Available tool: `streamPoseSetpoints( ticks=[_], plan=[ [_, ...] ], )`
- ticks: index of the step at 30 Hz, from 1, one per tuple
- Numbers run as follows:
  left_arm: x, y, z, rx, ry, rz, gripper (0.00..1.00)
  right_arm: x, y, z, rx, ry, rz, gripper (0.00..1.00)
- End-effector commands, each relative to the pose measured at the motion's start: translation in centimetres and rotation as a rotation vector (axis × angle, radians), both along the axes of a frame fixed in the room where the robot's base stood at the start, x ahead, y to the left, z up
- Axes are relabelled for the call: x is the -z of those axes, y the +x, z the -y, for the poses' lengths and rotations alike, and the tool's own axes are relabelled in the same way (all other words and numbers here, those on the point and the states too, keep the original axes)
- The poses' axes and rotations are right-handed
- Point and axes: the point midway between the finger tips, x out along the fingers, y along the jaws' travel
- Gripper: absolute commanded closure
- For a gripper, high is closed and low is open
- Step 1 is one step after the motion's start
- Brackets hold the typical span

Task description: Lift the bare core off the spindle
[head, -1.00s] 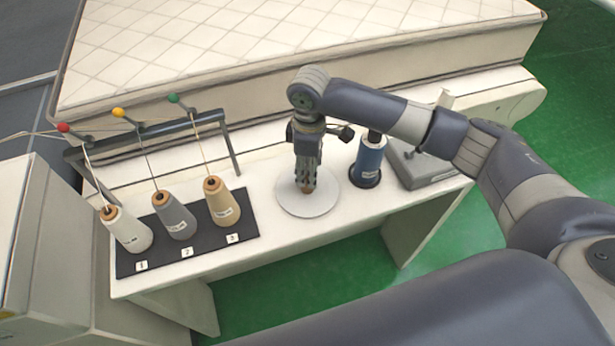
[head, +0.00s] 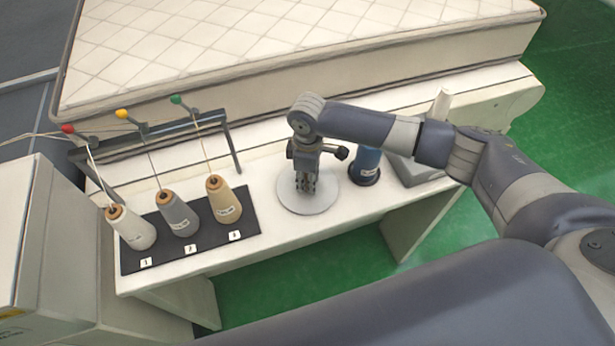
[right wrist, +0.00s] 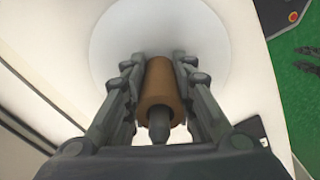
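The bare core (right wrist: 162,82) is a brown tube standing on the white round disc (right wrist: 108,40). The dark spindle tip (right wrist: 158,125) pokes out of its near end in the right wrist view, so the core is still around the spindle. My right gripper (right wrist: 160,65) reaches down over the core, with a finger on each side and no clear gap. In the head view the right gripper (head: 305,186) is over the disc (head: 325,203) and hides most of the core. My left gripper is not in view.
White, grey and tan cones stand on a black mat (head: 140,261) at left, under a thread frame (head: 160,140). A mattress (head: 290,45) lies behind.

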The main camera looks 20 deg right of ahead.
Motion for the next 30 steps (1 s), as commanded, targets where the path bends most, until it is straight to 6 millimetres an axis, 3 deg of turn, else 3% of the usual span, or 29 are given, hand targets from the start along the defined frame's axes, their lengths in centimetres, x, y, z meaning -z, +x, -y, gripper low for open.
streamPoseSetpoints(
  ticks=[8, 14, 20, 30],
  plan=[
    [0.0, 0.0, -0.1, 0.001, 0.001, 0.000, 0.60, -0.1, 0.0, 0.0, 0.000, 0.001, 0.000, 0.99],
    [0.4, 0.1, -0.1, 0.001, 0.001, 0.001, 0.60, -1.3, 0.1, 0.0, 0.001, 0.002, 0.002, 0.99],
    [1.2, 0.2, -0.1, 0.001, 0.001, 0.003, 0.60, -4.3, 0.1, 0.0, 0.000, 0.001, 0.004, 0.99],
    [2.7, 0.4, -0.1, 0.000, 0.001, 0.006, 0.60, -11.1, 0.1, 0.0, -0.001, 0.002, 0.005, 0.99]
  ],
)
